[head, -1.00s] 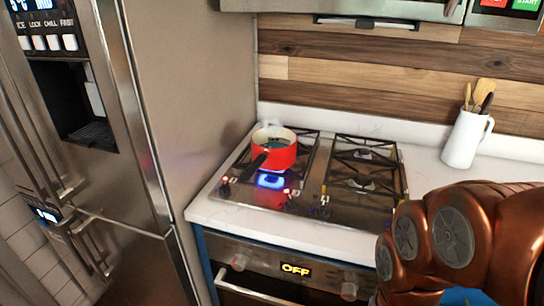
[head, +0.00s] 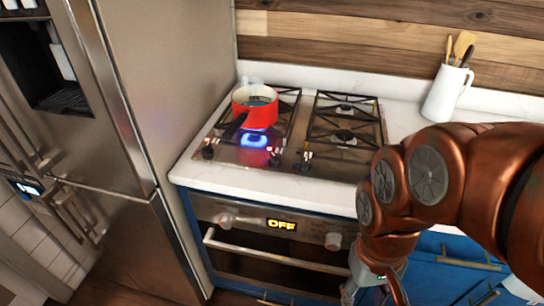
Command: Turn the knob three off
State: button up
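The gas cooktop (head: 232,156) has small dark knobs along its front edge. One knob (head: 207,152) is at the left corner, another (head: 274,158) is right of the blue flame, and more small controls (head: 304,157) sit near the middle. I cannot read numbers on them, so I cannot tell which is knob three. A blue flame (head: 254,140) burns at the front left burner. A red pot (head: 257,115) stands over the left burners, its dark handle pointing forward. My gripper (head: 374,298) is low at the bottom edge, right of the oven, away from the knobs; its tips are partly cut off.
The oven below has two round knobs (head: 333,241), a display reading OFF (head: 281,225) and a bar handle (head: 275,254). A steel fridge (head: 150,80) stands close on the left. A white pitcher of utensils (head: 444,97) stands on the counter at right.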

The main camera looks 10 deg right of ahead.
aim_at(274, 162)
jog(key=u, duration=0.4)
jog(key=k, duration=0.5)
jog(key=u, duration=0.75)
jog(key=i, duration=0.85)
jog(key=z, duration=0.4)
